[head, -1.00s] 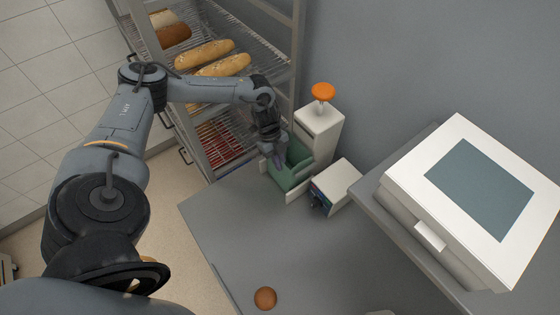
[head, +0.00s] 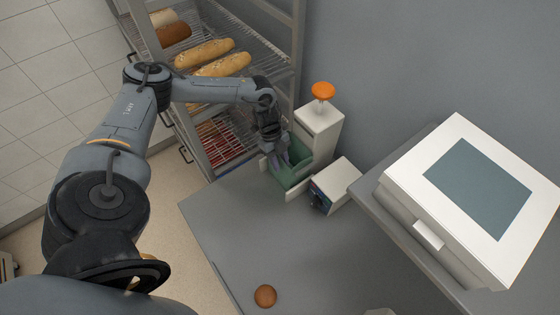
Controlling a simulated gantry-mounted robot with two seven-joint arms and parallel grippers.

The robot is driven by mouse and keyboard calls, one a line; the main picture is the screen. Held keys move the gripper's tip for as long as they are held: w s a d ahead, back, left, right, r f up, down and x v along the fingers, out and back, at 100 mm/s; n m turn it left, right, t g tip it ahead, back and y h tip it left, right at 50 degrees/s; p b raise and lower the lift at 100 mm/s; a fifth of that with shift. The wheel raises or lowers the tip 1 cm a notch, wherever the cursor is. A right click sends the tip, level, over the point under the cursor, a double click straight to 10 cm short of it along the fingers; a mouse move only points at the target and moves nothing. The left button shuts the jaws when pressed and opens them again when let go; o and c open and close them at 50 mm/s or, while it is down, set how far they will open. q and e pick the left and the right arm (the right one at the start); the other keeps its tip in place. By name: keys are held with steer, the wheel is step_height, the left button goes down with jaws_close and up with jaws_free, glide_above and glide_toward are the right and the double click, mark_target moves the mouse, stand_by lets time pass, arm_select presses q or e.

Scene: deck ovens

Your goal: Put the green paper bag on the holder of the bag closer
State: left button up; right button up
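The green paper bag (head: 293,176) is at the back left of the grey table, low in front of a white upright unit with an orange knob (head: 323,92). White panels stand close around the green bag. I cannot tell whether it rests in a holder. A small white box (head: 336,184) with a dark blue front stands just right of it; I cannot tell which unit is the bag closer. My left gripper (head: 277,161) points down at the bag's left side, its fingertips overlapping the green in the picture. Its finger gap is too small to read. My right gripper is out of view.
A wire rack (head: 222,92) with loaves stands behind my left arm. A large white machine with a grey-blue top panel (head: 478,188) fills the right. A round brown roll (head: 265,296) lies near the table's front edge. The table's middle (head: 290,245) is clear.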

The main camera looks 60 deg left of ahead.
arm_select(q)
steer(key=b+v, duration=0.1)
steer(key=v, duration=1.1)
steer(key=shift+r, duration=0.1)
